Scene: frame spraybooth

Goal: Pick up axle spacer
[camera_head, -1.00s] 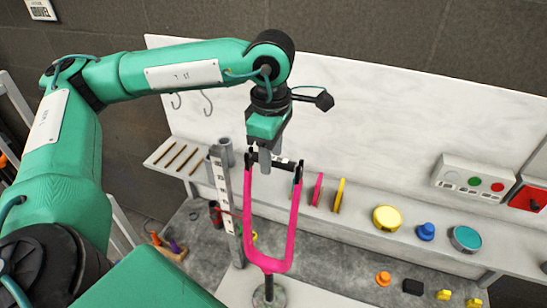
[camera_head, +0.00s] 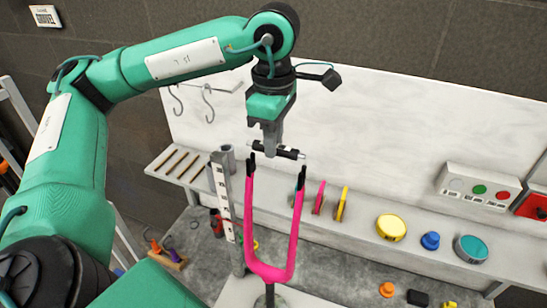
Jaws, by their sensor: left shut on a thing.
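The axle spacer (camera_head: 289,153) is a thin dark rod with pale metal parts, lying about level. My left gripper (camera_head: 271,147) points down and is shut on it near its left part. The spacer is just above the black tips of a pink fork (camera_head: 268,271), which stands upright on a stand with its two prongs up. Whether the spacer still touches a tip cannot be told. My right gripper is not in view.
A grey post with a marked scale (camera_head: 223,200) stands left of the fork. A shelf behind holds pink and yellow discs, a yellow tin (camera_head: 391,228), a blue knob (camera_head: 430,241) and a teal tin (camera_head: 470,248). A button box (camera_head: 478,188) is at the right.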

